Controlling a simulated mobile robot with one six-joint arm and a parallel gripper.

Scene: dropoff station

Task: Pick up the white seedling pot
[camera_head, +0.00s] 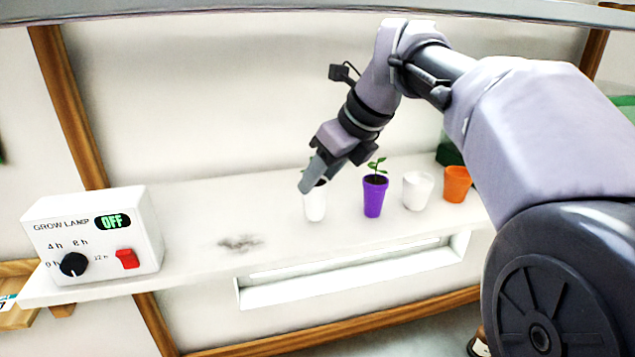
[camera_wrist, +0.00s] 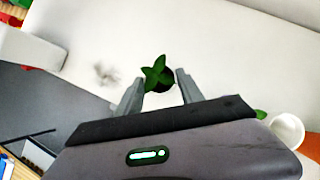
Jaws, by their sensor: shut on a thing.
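The white seedling pot (camera_head: 315,206) is on the shelf (camera_head: 200,230), left of the other pots, and looks upright. I cannot tell whether its base touches the shelf. My gripper (camera_head: 313,183) reaches down over its rim and is shut on it, hiding most of the seedling in the head view. In the wrist view, the green seedling and dark soil (camera_wrist: 159,75) of this pot lie between the two fingers of my gripper (camera_wrist: 160,77), one on each side. The pot's white wall barely shows there against the white shelf.
A purple pot (camera_head: 375,196) with a seedling stands just right of my gripper. Further right are a plain white pot (camera_head: 417,190) and an orange pot (camera_head: 456,184). A grow lamp box (camera_head: 95,240) reading OFF stands at the left end. Between is bare shelf with a dark smudge (camera_head: 240,243).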

